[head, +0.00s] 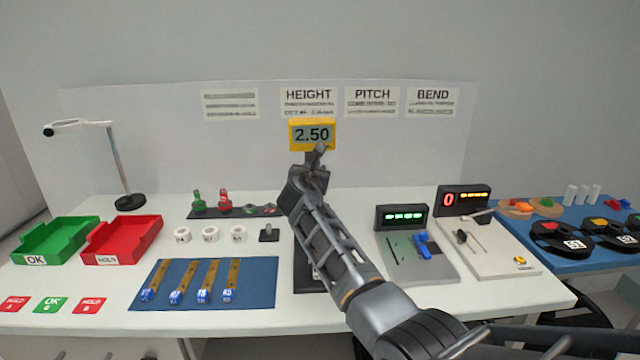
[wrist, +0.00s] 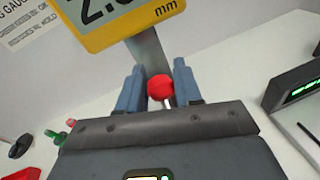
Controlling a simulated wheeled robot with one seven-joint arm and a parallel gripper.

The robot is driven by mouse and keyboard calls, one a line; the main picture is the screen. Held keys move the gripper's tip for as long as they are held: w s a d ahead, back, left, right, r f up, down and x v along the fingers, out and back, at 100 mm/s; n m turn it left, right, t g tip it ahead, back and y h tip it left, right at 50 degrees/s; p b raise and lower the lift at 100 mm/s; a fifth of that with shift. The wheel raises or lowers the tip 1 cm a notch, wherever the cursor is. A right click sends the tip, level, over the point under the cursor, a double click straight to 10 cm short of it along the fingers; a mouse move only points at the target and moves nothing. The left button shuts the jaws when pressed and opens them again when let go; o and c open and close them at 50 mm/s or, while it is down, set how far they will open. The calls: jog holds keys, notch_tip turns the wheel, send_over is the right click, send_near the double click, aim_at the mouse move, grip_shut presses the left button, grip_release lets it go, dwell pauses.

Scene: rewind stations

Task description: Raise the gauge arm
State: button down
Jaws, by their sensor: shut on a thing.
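The height gauge's yellow display (head: 312,134) reads 2.50 in the head view and stands at the back middle of the table. It also shows large at the top of the wrist view (wrist: 130,22), with "mm" on it. A red ball knob (wrist: 160,87) sits between my gripper's fingers (wrist: 160,90) in the wrist view, just below the display and in front of the grey gauge post (wrist: 150,52). My gripper (head: 316,158) is shut on this knob. In the head view my arm hides the knob and most of the gauge's base.
A green tray (head: 55,240) and a red tray (head: 122,240) stand at left. A blue mat (head: 245,290) with several strips lies in front. A pitch station (head: 430,262) and a bend station (head: 490,250) stand to the right. White table shows between them.

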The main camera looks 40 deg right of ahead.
jog(key=shift+w+d+r, duration=0.1)
jog(key=shift+w+d, duration=0.1)
jog(key=shift+w, duration=0.35)
jog(key=shift+f, duration=0.2)
jog(key=c, duration=0.9)
grip_release()
jog(key=shift+w, duration=0.1)
jog(key=shift+o, duration=0.2)
jog(key=shift+r, duration=0.1)
jog(key=f+v, duration=0.1)
jog(key=v, duration=0.6)
jog(key=shift+s+a+r, duration=0.25)
jog(key=shift+s+r, duration=0.1)
jog(key=shift+r, duration=0.2)
